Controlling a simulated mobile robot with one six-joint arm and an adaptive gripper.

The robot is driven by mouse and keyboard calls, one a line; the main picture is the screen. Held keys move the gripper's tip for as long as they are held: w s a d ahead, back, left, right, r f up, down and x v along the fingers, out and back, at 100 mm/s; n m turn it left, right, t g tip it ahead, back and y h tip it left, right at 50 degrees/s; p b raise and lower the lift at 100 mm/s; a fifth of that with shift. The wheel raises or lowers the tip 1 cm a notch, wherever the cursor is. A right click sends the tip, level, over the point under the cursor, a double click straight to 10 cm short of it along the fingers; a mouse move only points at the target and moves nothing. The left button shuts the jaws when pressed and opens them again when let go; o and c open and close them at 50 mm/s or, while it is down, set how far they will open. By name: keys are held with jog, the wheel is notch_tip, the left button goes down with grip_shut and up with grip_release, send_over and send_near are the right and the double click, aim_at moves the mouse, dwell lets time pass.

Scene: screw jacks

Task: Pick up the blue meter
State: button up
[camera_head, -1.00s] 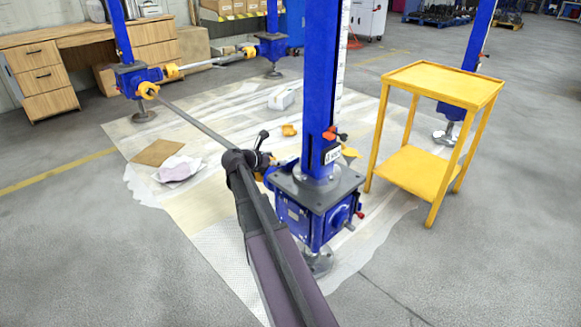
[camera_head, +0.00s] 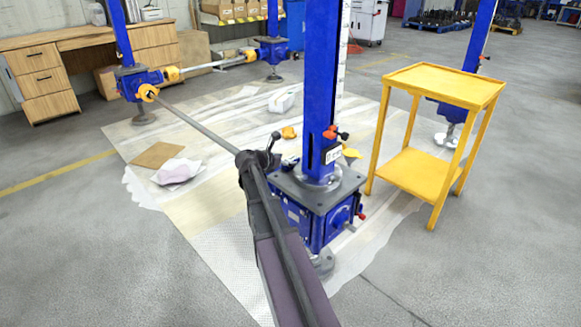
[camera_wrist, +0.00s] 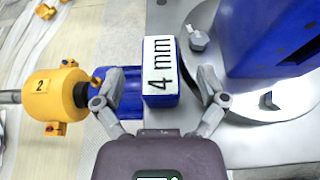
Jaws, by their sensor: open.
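The blue meter (camera_wrist: 161,100) is a small blue box with a white top face that reads "4 mm". In the wrist view it lies between the two fingers of my gripper (camera_wrist: 159,84), with the fingers spread on either side and a gap showing at each side. The gripper is open and holds nothing. In the head view, my gripper (camera_head: 262,155) is just left of the near blue screw jack column (camera_head: 320,90). The meter is not clearly made out there, as my arm covers part of that area.
A yellow coupling (camera_wrist: 52,95) marked "2" sits left of the meter, and the blue column (camera_wrist: 262,35) stands close on its right. A bolt head (camera_wrist: 198,40) is near the right finger. A yellow cart (camera_head: 440,85) stands to the right in the head view.

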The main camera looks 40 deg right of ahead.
jog(key=shift+x, duration=0.75)
grip_shut()
